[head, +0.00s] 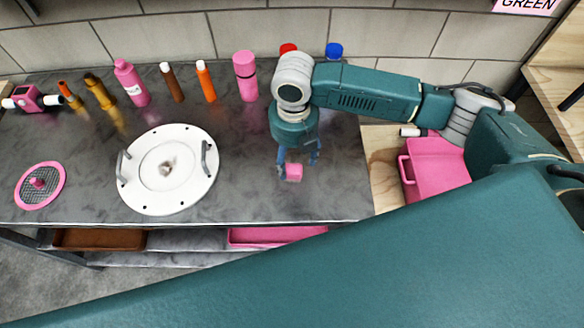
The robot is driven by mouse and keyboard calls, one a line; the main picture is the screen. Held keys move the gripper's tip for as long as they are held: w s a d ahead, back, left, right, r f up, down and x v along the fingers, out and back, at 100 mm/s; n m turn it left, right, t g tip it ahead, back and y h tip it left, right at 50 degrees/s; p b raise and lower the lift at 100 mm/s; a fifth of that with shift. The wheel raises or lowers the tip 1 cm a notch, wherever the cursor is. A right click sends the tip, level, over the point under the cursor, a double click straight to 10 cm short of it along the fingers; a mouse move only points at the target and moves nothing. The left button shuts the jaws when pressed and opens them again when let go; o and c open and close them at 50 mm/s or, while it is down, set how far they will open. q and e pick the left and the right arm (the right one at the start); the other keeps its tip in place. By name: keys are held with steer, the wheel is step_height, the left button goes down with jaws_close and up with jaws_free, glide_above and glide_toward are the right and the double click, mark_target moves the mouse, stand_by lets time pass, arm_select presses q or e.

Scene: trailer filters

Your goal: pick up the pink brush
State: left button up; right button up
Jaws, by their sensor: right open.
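A small pink block-like thing (294,172) is on the grey counter (250,195), right of the round white plate. It may be the pink brush, but its shape is too small and partly covered to be sure; no bristles show. My right gripper (298,163) points down right over it, with its fingers apart on either side. I cannot tell whether the fingers touch it. My left gripper is not in view.
A round white plate (150,195) with handles lies left of the gripper. A pink mesh disc (55,190) lies at the far left. Several bottles, including a tall pink one (245,76), line the back wall. A pink bin (438,168) stands right.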

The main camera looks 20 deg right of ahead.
mark_target(293, 169)
steer(key=shift+f, duration=0.65)
step_height(293, 169, down, 5)
steer(key=shift+s+a+r+p, duration=0.1)
steer(key=shift+p, duration=0.9)
steer(key=shift+c, duration=0.9)
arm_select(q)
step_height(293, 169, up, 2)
arm_select(e)
steer(key=c, duration=1.2)
